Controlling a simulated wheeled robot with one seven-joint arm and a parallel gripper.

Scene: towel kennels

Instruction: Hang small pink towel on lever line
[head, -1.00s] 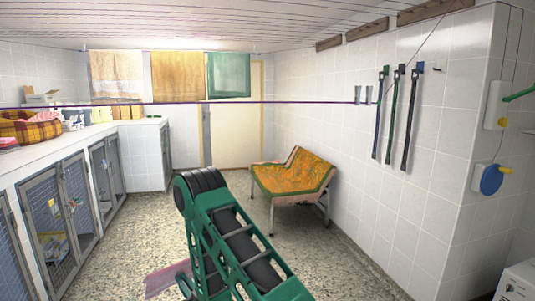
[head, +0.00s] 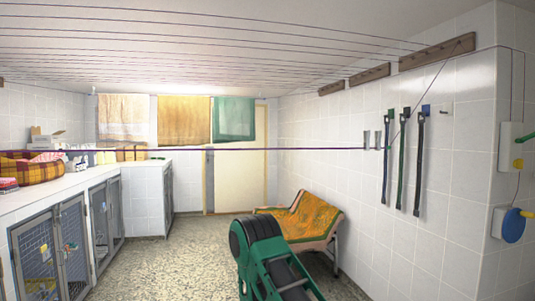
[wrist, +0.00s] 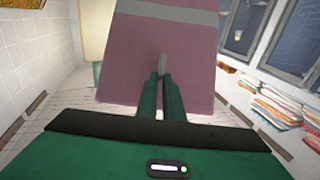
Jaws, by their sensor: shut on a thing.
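In the wrist view my gripper (wrist: 162,75) is shut on the pink towel (wrist: 195,50), a dusty pink cloth with a grey stripe across it. The towel spreads beyond the fingers, and its far edge is cut off. In the head view only my green arm shows; the gripper and towel are out of sight. A dark purple line (head: 300,149) runs across the room at mid height. Several thin lines (head: 230,45) run under the ceiling. On the right wall are a green lever (head: 525,138) and a blue disc (head: 512,226) with a yellow handle. Which line belongs to which lever is unclear.
Three towels hang at the back: whitish (head: 123,118), orange (head: 184,120) and green (head: 234,118). An orange-covered bench (head: 305,217) stands by the right wall, behind my arm. Kennels and a counter (head: 45,200) line the left. Floor between is clear.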

